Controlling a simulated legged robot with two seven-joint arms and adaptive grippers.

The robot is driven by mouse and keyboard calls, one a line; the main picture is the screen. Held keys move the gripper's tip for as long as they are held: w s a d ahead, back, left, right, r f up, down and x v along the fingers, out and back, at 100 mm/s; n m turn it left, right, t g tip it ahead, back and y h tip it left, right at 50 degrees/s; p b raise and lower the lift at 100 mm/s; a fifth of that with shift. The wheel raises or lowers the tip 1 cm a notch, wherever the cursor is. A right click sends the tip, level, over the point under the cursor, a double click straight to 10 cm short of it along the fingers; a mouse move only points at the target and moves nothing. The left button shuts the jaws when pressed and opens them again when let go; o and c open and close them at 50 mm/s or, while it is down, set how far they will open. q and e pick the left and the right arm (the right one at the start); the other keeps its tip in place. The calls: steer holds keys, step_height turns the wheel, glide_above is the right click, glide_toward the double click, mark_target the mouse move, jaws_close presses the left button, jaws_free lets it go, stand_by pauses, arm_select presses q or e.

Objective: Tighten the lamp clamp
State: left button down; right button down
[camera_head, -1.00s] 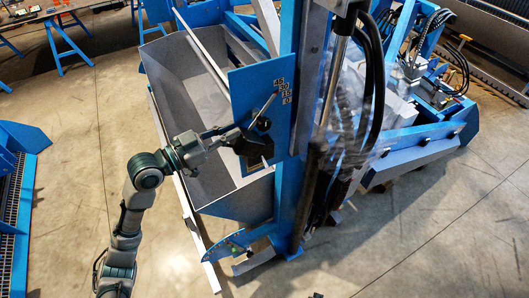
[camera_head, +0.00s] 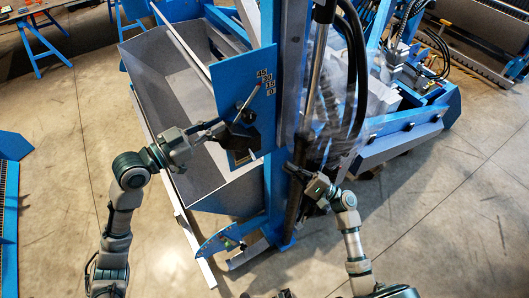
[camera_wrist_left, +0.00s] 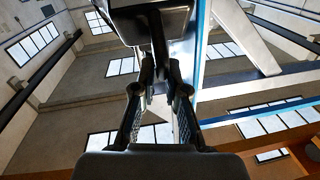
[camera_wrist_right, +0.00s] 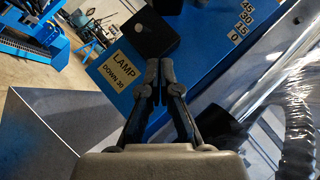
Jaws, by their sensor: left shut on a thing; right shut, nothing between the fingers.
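The black lamp (camera_head: 243,138) is mounted on a blue plate (camera_head: 259,88) with an angle scale of 45, 30, 15 and 0. A thin pointer or lever (camera_head: 249,99) with a dark knob (camera_head: 248,117) sits just above it. My left gripper (camera_head: 222,129) is shut at the lamp's left side; in the left wrist view its fingers (camera_wrist_left: 160,90) close on a dark stem below a dark box. My right gripper (camera_head: 292,168) is shut and empty, right of the lamp near the blue post. In the right wrist view its fingertips (camera_wrist_right: 160,68) touch each other below a black block (camera_wrist_right: 150,35).
A label (camera_wrist_right: 119,75) reading "LAMP DOWN 30" is on the blue plate. A grey hopper (camera_head: 150,70) stands behind the lamp. The blue post (camera_head: 279,200) and black hoses (camera_head: 356,70) are close to my right gripper. Concrete floor is clear in front.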

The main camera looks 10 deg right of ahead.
arm_select(q)
steer(key=shift+w+a+r, duration=0.15)
steer(key=shift+w+a, duration=0.05)
steer(key=shift+a, duration=0.05)
arm_select(e)
steer(key=x, duration=0.4)
steer(key=s+x, duration=0.1)
steer(key=x, duration=0.3)
steer(key=s+r+x, duration=0.1)
steer(key=x, duration=0.3)
steer(key=shift+a+r, duration=0.1)
steer(key=shift+a, duration=0.15)
steer(key=shift+s+a+r, duration=0.1)
steer(key=shift+a+r, duration=0.2)
steer(key=shift+a, duration=0.05)
